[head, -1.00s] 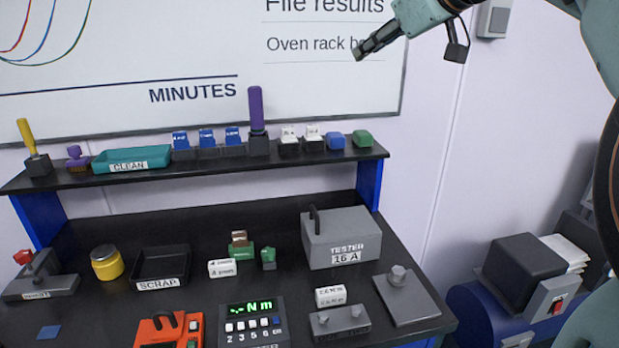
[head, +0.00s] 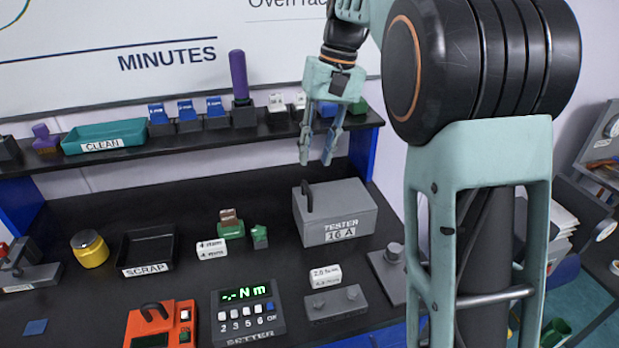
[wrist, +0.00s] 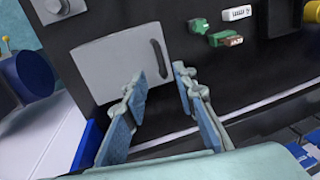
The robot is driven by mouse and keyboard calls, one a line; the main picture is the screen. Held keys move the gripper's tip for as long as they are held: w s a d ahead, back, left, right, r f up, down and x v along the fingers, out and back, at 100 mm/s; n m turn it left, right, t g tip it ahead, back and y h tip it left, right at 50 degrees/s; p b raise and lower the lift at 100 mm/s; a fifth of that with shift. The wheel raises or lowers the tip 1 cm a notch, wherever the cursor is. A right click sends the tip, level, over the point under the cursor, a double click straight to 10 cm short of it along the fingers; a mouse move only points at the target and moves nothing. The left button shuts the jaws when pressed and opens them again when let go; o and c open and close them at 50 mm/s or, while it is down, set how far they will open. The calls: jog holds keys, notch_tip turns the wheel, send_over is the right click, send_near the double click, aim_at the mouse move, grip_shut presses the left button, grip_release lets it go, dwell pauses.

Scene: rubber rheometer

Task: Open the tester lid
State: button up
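The tester (head: 345,232) is a grey box labelled "TESTER 16 A" on the right part of the black bench. A dark handle (head: 307,197) stands up at the left of its top. In the wrist view the grey lid top (wrist: 115,75) shows with the dark handle (wrist: 160,60) along one side. No gap shows between lid and box. My gripper (head: 316,160) points down above the back of the tester, apart from it. In the wrist view my gripper (wrist: 158,80) has its two fingers apart with nothing between them.
A shelf (head: 105,165) behind the tester carries a teal CLEAN tray (head: 118,138), blue and white blocks and a purple-handled tool (head: 239,75). A grey plate with a knob (head: 388,268) lies right of the tester. Small green pieces (head: 230,225) stand left of it.

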aim_at(308, 187)
jog(key=f, duration=0.2)
jog(key=a+f, duration=0.1)
jog(key=f, duration=0.4)
jog(key=shift+s+a, duration=0.1)
jog(key=shift+a, duration=0.15)
grip_shut()
